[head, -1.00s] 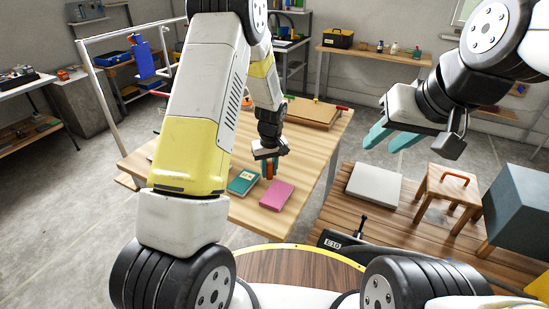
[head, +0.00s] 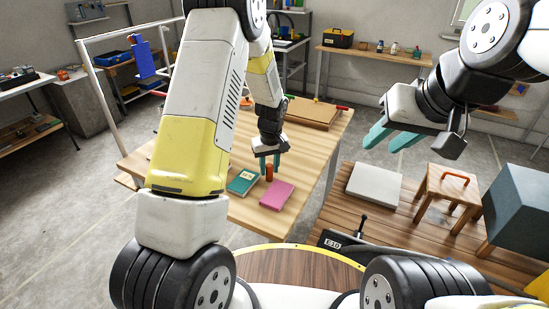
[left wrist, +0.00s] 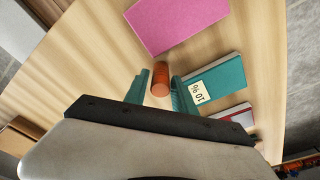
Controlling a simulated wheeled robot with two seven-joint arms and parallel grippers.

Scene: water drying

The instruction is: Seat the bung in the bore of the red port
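The bung appears as a short orange cylinder (head: 269,172) standing upright on the wooden table, beside the books. It also shows in the left wrist view (left wrist: 160,79). My left gripper (head: 270,163) is open above it, with its teal fingers either side of the bung's top. In the left wrist view the fingers (left wrist: 160,92) are spread, with gaps between them and the bung. My right gripper (head: 392,138) is open and empty, raised over the right side. I cannot make out the red port or its bore; my left arm hides part of the table.
A teal book (head: 242,182) and a pink book (head: 277,195) lie close to the bung. A book with a red edge (left wrist: 235,115) lies beyond the teal one. A wooden board (head: 310,112) lies at the table's far end. A slatted bench (head: 385,222) stands at right.

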